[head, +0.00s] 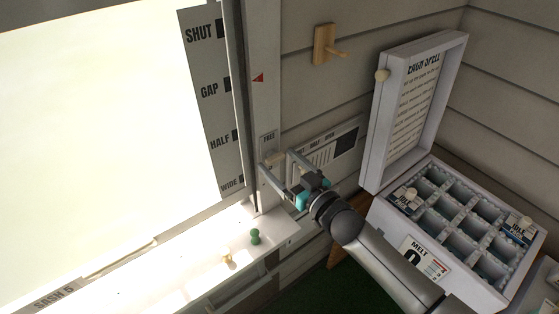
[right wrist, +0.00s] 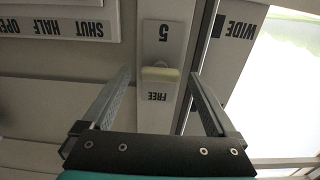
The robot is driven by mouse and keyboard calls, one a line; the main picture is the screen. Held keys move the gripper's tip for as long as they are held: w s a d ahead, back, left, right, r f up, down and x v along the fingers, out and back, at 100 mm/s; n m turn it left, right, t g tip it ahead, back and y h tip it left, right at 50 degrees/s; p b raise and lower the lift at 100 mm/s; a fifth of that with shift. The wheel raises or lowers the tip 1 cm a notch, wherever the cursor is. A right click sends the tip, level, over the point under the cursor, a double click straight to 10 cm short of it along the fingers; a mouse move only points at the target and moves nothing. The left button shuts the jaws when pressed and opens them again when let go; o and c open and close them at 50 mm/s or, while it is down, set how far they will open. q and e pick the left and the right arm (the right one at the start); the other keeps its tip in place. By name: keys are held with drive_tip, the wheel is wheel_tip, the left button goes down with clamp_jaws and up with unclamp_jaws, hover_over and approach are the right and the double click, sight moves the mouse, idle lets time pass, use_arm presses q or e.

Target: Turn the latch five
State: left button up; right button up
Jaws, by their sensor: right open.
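The latch five is a small cream knob (right wrist: 160,74) on a white plate (right wrist: 163,40), which reads "5" at one end and "FREE" at the other, upside down in the right wrist view. The knob lies crosswise on the plate. In the head view the plate (head: 268,137) is on the window's right post, and its knob (head: 275,157) is partly hidden by my fingers. My right gripper (head: 277,163) is open, with its fingers pointing at the plate. In the right wrist view the knob appears between the fingertips, apart from both. My left gripper is not in view.
The bright window marked "SASH 5" (head: 54,297) fills the left. Green (head: 255,237) and cream (head: 227,257) pegs stand on the sill. A wooden wall peg (head: 325,44) is above. An open white case (head: 378,226) with compartments stands at right, close to my right arm.

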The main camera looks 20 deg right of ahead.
drive_tip(key=shift+w+a, duration=0.1)
drive_tip(key=shift+w, duration=0.3)
drive_tip(key=c, duration=1.4)
drive_tip(key=shift+o, duration=0.2)
